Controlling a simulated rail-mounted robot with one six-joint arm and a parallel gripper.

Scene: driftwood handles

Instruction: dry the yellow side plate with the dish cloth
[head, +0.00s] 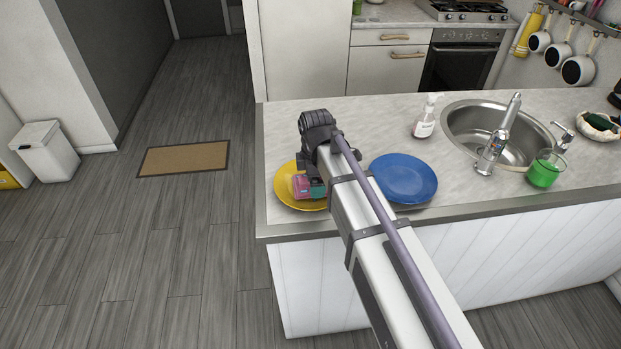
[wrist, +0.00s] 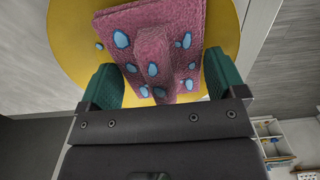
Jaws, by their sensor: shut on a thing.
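The yellow side plate (head: 286,187) lies on the counter near its left front corner; it also fills much of the upper wrist view (wrist: 75,55). The dish cloth (wrist: 140,25) is pink with light blue spots. My gripper (wrist: 163,85) is shut on a raised fold of the cloth, with a green finger on each side. The cloth lies over the plate, its spread part against or just above the surface; I cannot tell which. In the head view my gripper (head: 310,187) is over the plate, and my arm hides the plate's right part.
A blue plate (head: 404,178) lies just right of my arm.

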